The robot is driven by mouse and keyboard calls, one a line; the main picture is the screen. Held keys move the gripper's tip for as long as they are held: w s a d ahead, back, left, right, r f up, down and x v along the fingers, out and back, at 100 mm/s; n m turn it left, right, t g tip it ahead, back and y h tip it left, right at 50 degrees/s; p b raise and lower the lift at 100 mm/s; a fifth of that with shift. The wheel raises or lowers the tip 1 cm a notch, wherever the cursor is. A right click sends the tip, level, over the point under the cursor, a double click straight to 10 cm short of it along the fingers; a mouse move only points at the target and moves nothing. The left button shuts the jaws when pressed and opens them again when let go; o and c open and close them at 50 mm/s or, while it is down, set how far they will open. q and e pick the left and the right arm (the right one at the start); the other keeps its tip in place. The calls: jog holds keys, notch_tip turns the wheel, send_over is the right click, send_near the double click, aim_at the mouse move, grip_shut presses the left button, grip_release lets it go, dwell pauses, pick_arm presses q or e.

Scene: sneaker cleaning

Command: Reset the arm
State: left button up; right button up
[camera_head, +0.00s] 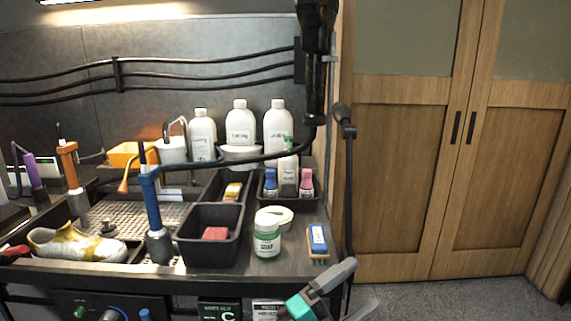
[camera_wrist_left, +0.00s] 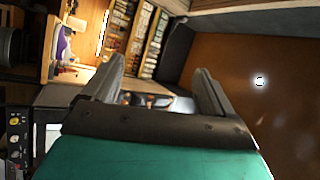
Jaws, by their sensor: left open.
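My left gripper (camera_head: 361,285) is at the bottom of the head view, to the right of the workbench's front edge. Its teal body and two grey fingers show, with the fingers spread apart and nothing between them. In the left wrist view the open fingers (camera_wrist_left: 158,72) stand wide apart above the teal body, with shelves and a wooden surface blurred beyond. A yellow and white sneaker (camera_head: 75,245) lies at the left of the bench, apart from the gripper. My right gripper is not in view.
On the bench (camera_head: 290,258) are a green-labelled jar (camera_head: 267,240), a blue brush (camera_head: 318,240) and a black bin (camera_head: 208,248) with a red block. White bottles (camera_head: 240,125) stand behind. A black hose stand (camera_head: 348,200) rises at the right edge. Floor (camera_head: 440,292) before the wooden doors is clear.

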pick_arm(q)
jog(key=s+a+f+n+t+y, duration=0.3)
jog(key=a+f+n+t+y, duration=0.3)
jog(key=a+f+n+y, duration=0.9)
jog(key=s+a+f+n+g+y, duration=0.1)
jog(key=s+a+f+n+g, duration=0.1)
jog(key=s+a+f+n, duration=0.2)
jog(key=s+a+f+n+g+y, duration=0.2)
jog(key=s+a+f+n, duration=0.3)
jog(key=s+a, duration=0.4)
jog(key=shift+s+a+f+g, duration=0.3)
jog(key=shift+a+f+g, duration=0.25)
jog(key=shift+g, duration=0.15)
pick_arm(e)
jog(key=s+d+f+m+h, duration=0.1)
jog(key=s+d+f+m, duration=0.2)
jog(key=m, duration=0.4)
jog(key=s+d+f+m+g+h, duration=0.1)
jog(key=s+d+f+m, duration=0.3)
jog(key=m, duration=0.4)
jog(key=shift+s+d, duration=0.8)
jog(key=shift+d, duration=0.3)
